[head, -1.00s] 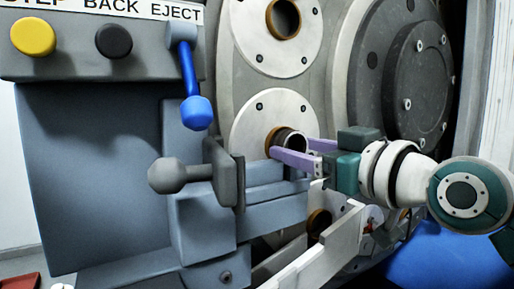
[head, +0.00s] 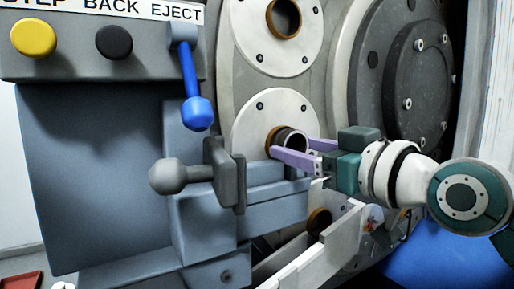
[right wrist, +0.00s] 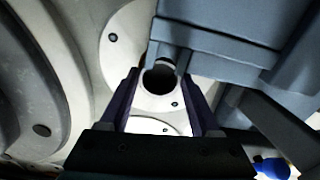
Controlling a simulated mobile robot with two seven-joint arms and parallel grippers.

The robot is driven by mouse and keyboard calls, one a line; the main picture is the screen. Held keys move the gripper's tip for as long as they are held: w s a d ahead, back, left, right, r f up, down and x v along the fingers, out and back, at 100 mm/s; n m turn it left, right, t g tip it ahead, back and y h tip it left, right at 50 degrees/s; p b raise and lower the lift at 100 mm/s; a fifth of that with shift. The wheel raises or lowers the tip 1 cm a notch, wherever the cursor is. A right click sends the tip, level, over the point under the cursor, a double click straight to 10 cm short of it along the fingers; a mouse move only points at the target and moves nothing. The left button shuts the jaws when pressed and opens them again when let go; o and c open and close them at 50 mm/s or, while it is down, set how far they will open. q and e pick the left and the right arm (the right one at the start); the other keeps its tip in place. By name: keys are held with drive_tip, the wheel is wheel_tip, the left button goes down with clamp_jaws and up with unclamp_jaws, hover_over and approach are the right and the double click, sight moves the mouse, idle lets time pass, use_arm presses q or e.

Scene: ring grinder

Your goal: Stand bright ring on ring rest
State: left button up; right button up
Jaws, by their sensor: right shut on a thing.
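The bright ring (head: 295,139) is a short metallic ring at the lower bronze-rimmed opening (head: 273,138) of a pale round plate. My right gripper (head: 303,149) comes in from the right, and its two lilac fingers are shut on the ring, one on the near side and one behind. In the right wrist view the fingers (right wrist: 163,95) frame a dark round opening; the ring is hard to make out there. I cannot tell which thing is the ring rest. My left gripper is not in view.
A grey block with a ball-ended handle (head: 172,176) stands just left of the ring. A blue lever (head: 197,108) hangs above left. A red tray (head: 22,281) shows lower left.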

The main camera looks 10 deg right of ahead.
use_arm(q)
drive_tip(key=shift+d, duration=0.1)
use_arm(e)
drive_tip(key=shift+f, duration=0.15)
idle(0.6)
drive_tip(key=o, duration=1.1)
drive_tip(key=o, duration=0.5)
drive_tip(key=shift+c, duration=0.2)
